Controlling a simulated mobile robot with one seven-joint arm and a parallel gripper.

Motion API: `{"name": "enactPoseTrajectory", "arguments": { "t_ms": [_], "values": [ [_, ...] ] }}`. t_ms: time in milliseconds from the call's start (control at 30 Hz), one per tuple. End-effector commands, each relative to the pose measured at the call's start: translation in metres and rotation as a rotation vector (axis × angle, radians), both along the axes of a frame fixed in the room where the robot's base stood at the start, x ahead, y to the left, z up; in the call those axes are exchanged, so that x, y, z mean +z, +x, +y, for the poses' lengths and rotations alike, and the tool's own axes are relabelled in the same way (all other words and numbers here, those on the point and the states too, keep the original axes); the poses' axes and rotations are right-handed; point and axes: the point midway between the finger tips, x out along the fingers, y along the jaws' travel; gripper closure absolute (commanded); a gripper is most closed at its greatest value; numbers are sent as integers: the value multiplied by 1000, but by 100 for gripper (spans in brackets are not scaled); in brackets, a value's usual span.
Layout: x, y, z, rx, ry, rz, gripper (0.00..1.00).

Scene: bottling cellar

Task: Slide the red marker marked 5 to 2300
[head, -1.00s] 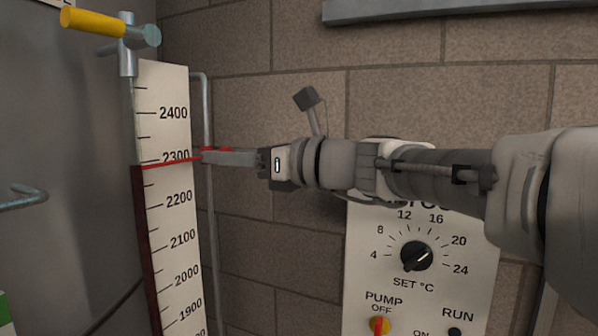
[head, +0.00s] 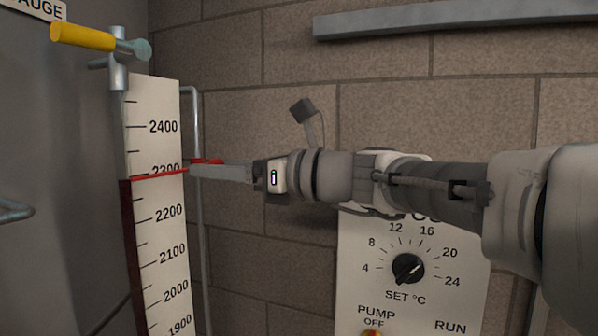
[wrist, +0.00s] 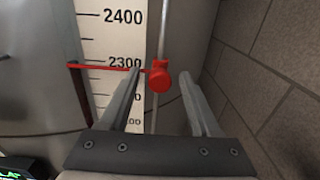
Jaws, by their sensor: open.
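The red marker (head: 158,175) has a thin pointer lying across the white scale (head: 150,104). The pointer crosses the lower part of the 2300 label, at or slightly below that mark. In the wrist view, the marker's round red knob (wrist: 160,80) is just right of the scale (wrist: 98,30). My gripper (head: 195,171) is open at the knob. In the wrist view, my gripper (wrist: 160,73) has one finger on each side of the knob; the left fingertip overlaps the pointer. I cannot tell whether either finger touches. No 5 is legible on the marker.
A thin vertical rod (head: 203,240) runs beside the scale. A yellow-handled valve (head: 85,37) is above it. A control panel (head: 365,225) with a dial hangs below my arm on the block wall. A grey tank (head: 60,150) fills the left.

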Motion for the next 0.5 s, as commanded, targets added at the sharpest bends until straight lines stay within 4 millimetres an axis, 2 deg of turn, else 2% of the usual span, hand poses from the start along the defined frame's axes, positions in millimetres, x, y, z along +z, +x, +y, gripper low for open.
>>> {"name": "enactPoseTrajectory", "arguments": {
  "t_ms": [500],
  "values": [
    [-2,-45,-109,-5,1,-1,36]
  ]
}}
